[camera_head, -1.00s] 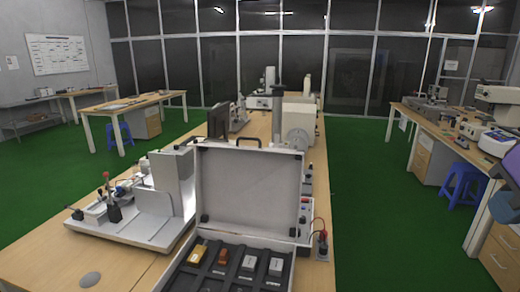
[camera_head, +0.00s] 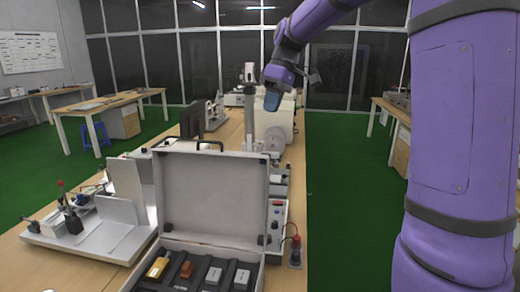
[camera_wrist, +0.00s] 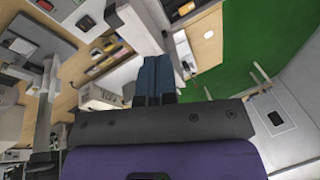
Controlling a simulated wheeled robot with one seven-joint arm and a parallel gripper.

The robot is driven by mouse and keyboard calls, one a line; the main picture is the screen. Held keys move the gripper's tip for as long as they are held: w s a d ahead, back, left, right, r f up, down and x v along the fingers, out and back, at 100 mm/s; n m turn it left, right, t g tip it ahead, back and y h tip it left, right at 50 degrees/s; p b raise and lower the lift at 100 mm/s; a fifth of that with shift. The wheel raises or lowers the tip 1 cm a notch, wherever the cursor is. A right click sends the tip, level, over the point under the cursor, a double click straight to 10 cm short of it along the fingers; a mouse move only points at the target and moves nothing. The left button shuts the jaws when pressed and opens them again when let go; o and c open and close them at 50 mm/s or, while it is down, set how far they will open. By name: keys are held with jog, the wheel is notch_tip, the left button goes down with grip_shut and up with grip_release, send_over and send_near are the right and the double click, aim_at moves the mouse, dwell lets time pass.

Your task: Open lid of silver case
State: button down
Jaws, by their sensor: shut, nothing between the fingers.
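The silver case stands on the long wooden table in the head view, with its lid (camera_head: 212,195) raised roughly upright and a dark handle on the lid's top edge. Its lower tray (camera_head: 175,282) faces me and holds several small boxes, one yellow, one brown and others grey. My gripper (camera_head: 272,100) is up in the air beyond the lid and to its right, apart from the case. It is shut and empty. Its blue fingers (camera_wrist: 153,78) also show in the wrist view, pressed together.
A grey metal fixture (camera_head: 110,215) stands left of the case. A box with a red button (camera_head: 277,228) stands close on the right. A monitor (camera_head: 192,118) and white instruments stand behind. Green floor (camera_head: 340,200) is open to the right of the table.

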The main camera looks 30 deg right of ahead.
jog(key=n+g+y, duration=0.1)
jog(key=n+y, duration=0.1)
send_near(254, 157)
jog(key=w+d+r, duration=0.3)
jog(key=w+d+f+n+y, duration=0.2)
jog(key=w+d+f+n, duration=0.1)
jog(key=w+d+f, duration=0.25)
jog(key=shift+g, duration=0.4)
jog(key=shift+s+a+f, duration=0.65)
jog(key=shift+a+f, duration=0.45)
jog(key=shift+a, duration=0.25)
jog(key=shift+s+a+f, duration=0.65)
jog(key=shift+a+f, duration=0.4)
jog(key=shift+a, duration=0.35)
jog(key=shift+s+a+f, duration=0.65)
jog(key=shift+a+f, duration=0.45)
jog(key=shift+a, duration=0.25)
jog(key=shift+t+h, duration=0.8)
jog(key=shift+t, duration=0.1)
jog(key=shift+s+a+r, duration=0.35)
jog(key=shift+s+a, duration=0.35)
jog(key=shift+s, duration=0.25)
jog(key=shift+s+a+r, duration=0.35)
jog(key=shift+s+a, duration=0.35)
jog(key=shift+s, duration=0.2)
jog(key=shift+s+a+r, duration=0.35)
jog(key=shift+s+a, duration=0.3)
jog(key=shift+s, duration=0.3)
